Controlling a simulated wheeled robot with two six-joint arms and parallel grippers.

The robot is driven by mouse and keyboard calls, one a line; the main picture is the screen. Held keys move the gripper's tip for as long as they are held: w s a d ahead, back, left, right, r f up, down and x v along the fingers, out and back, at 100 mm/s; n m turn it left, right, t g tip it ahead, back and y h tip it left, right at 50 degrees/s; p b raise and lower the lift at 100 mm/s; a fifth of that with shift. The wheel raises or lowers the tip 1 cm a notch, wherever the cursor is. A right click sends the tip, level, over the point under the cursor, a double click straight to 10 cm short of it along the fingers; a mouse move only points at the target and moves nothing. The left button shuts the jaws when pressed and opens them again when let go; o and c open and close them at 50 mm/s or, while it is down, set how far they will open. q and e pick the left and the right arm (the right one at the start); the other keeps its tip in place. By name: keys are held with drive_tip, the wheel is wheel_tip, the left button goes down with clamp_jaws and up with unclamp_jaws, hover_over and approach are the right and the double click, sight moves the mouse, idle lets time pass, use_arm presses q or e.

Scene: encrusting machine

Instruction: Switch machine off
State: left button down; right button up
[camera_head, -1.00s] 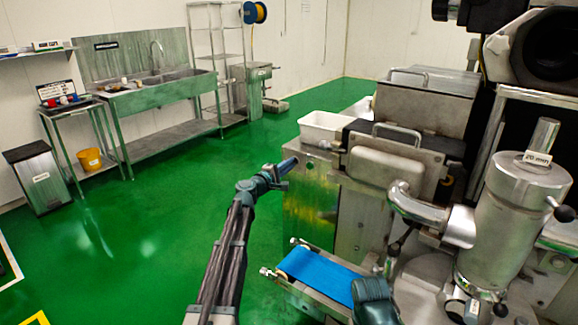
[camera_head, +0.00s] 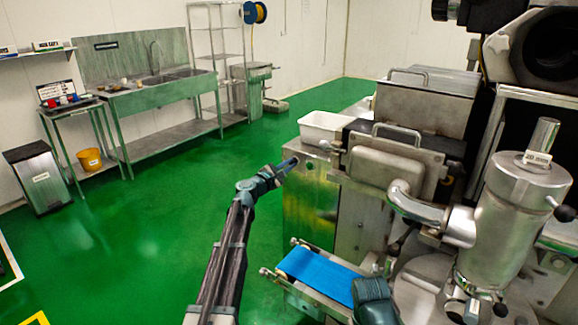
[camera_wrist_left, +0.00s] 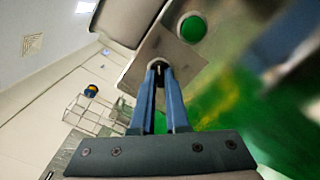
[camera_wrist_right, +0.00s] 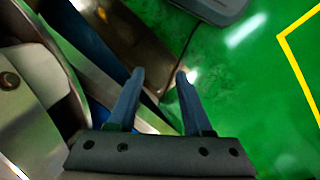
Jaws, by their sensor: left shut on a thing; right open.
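The encrusting machine (camera_head: 310,205) stands at the right with a steel side panel. My left gripper (camera_head: 293,160) is at the upper left edge of that panel. In the left wrist view its fingers (camera_wrist_left: 160,69) are shut on a small dark switch knob (camera_wrist_left: 158,68), mostly hidden between the tips. A round green button (camera_wrist_left: 193,28) sits on the same steel plate (camera_wrist_left: 165,45), just beyond the fingertips to the right. My right gripper (camera_wrist_right: 158,80) is open and empty in the right wrist view, near the machine's lower part. Its fingers do not show clearly in the head view.
A blue conveyor belt (camera_head: 318,275) juts out at the machine's front, close to my right arm. A white tub (camera_head: 322,126) stands on top. A steel pipe and cylinder (camera_head: 515,215) stand at the right. Green floor (camera_head: 150,235) is clear at the left, before a sink table (camera_head: 160,95).

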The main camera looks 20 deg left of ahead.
use_arm(q)
drive_tip(key=shift+s, duration=0.1)
drive_tip(key=c, duration=0.9)
unclamp_jaws()
drive_tip(key=v, duration=1.3)
drive_tip(key=shift+s+a, duration=0.15)
drive_tip(key=shift+s, duration=0.2)
